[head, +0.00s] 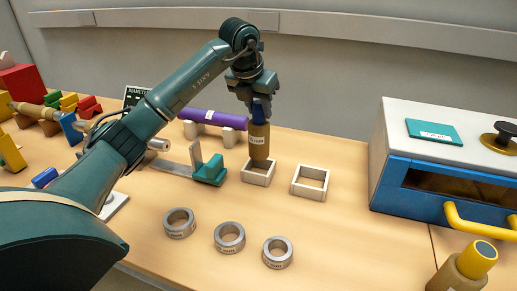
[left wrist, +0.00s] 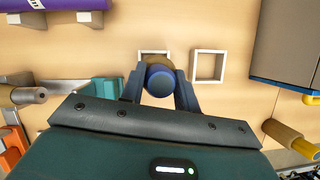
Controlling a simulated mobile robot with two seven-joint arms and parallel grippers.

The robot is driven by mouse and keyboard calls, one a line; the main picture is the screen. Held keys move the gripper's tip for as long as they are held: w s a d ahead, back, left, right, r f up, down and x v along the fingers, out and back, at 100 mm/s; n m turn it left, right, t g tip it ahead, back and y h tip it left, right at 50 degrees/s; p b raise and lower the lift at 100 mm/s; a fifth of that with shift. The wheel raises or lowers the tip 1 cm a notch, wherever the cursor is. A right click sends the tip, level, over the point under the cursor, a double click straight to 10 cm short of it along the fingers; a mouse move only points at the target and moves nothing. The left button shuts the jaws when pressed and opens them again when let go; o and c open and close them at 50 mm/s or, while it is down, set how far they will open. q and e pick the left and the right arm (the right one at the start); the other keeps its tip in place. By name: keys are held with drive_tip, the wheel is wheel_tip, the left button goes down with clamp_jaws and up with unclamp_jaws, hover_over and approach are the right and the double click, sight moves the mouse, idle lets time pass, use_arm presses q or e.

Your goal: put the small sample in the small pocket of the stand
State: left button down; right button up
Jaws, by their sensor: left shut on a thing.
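My left gripper (head: 260,103) is shut on a brown cylindrical sample (head: 259,143) with a blue top, held upright. The sample's lower end is at the left square pocket (head: 257,180), a pale open frame on the table. I cannot tell whether it touches the pocket's floor. In the left wrist view the blue top (left wrist: 159,80) shows between the fingers (left wrist: 159,92) and partly covers that pocket (left wrist: 146,53). The right square pocket (head: 310,190) is empty; it also shows in the left wrist view (left wrist: 194,66). My right gripper is not in view.
A blue and white oven-like box (head: 385,178) is at right. Several metal rings (head: 229,237) lie in front. A purple roll (head: 215,119) and a green-jawed gauge (head: 211,170) are left of the pockets.

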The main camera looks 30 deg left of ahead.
sight(256, 124)
use_arm(q)
drive_tip(key=shift+f+p, duration=0.3)
drive_tip(key=shift+f, duration=3.2)
drive_tip(key=shift+f, duration=0.2)
drive_tip(key=c, duration=1)
unclamp_jaws()
drive_tip(key=shift+c, duration=0.2)
drive_tip(key=shift+s+r, duration=0.15)
drive_tip(key=shift+r, duration=0.25)
drive_tip(key=v, duration=1.1)
drive_tip(key=shift+r+b, duration=0.2)
drive_tip(key=shift+b, duration=0.2)
drive_tip(key=shift+s, duration=0.15)
